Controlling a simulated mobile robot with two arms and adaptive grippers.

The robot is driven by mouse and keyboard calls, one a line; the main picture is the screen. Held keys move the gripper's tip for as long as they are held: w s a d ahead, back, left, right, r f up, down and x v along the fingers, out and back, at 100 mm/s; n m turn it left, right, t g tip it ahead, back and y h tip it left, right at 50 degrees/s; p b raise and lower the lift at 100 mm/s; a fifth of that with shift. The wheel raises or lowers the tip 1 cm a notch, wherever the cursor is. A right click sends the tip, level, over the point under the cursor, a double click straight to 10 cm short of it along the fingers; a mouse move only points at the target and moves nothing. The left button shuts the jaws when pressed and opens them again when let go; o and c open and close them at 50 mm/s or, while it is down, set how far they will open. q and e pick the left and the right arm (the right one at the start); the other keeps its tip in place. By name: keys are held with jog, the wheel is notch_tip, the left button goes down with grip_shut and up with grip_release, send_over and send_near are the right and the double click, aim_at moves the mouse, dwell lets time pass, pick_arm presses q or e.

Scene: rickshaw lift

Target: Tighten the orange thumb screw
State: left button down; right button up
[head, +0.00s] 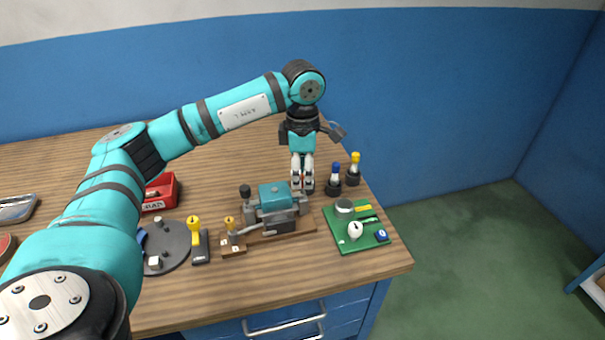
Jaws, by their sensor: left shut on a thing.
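A small orange-yellow knob (230,223), the most orange one I see, stands upright on a small wooden block at the left end of the clamp fixture. The fixture has a teal block (274,195) held in grey metal parts on a wooden base (270,235). My left gripper (302,188) points straight down at the fixture's right rear end, well to the right of the orange-yellow knob. Its fingers are closed on a small part there; the fingers hide most of it, so I cannot tell which part. My right gripper is out of view.
A green board (337,238) with small items lies at the right edge. A grey round plate (178,241), a yellow-handled tool (194,225) and a red box (160,192) are left. The table's back is clear.

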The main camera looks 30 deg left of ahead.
aim_at(302, 177)
pick_arm(q)
jog(key=shift+w+r, duration=0.1)
jog(key=c, duration=1.1)
grip_release()
notch_tip(302, 177, up, 12)
